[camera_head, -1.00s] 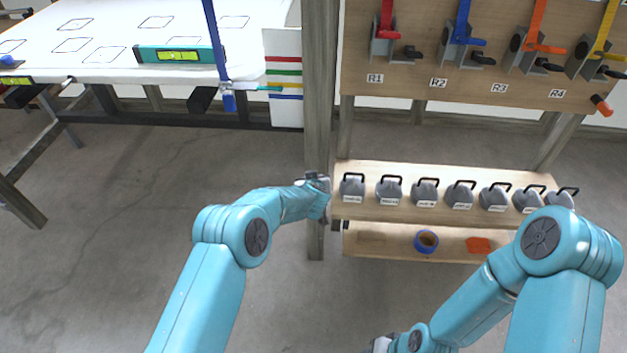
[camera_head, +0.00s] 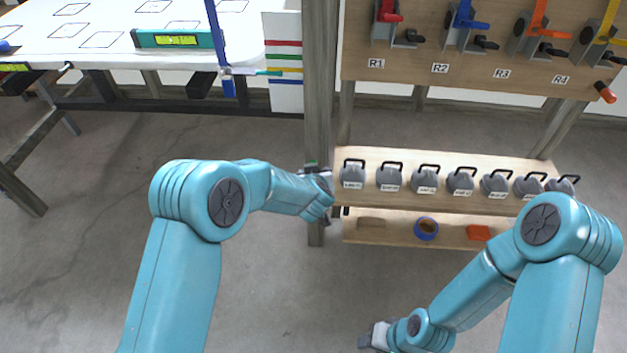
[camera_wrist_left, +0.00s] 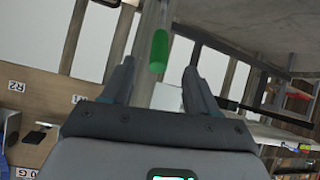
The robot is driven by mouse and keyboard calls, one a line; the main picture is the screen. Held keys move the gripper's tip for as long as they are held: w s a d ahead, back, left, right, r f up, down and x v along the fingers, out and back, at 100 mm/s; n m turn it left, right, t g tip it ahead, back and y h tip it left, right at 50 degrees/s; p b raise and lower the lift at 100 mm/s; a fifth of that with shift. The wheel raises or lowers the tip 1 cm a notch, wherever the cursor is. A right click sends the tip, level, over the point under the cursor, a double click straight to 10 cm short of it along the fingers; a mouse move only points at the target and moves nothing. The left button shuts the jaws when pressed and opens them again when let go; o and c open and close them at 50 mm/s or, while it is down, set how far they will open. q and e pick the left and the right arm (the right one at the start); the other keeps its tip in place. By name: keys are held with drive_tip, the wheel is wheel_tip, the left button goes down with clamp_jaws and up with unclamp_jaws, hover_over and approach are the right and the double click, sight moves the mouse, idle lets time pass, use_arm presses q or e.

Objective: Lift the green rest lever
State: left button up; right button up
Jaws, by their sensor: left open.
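The green rest lever (camera_wrist_left: 158,50) shows in the left wrist view as a green grip on a pale rod. It lies ahead of and between the two fingers of my left gripper (camera_wrist_left: 159,68), with space visible on both sides. My left gripper (camera_head: 318,180) is open and sits against the post in the head view. A small green spot shows just above it there; the rest of the lever is hidden by the gripper and post. My right gripper (camera_head: 374,337) is low in the head view, away from the lever; its fingers are too unclear to read.
The grey wooden post (camera_head: 319,90) stands beside my left gripper. To its right are a shelf (camera_head: 440,208) with several grey weights (camera_head: 389,178) and a board (camera_head: 440,40) with coloured levers. A white table (camera_head: 100,45) stands at the back left. The floor between is clear.

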use_arm(q)
drive_tip(key=v, duration=0.6)
drive_tip(key=shift+r, duration=0.1)
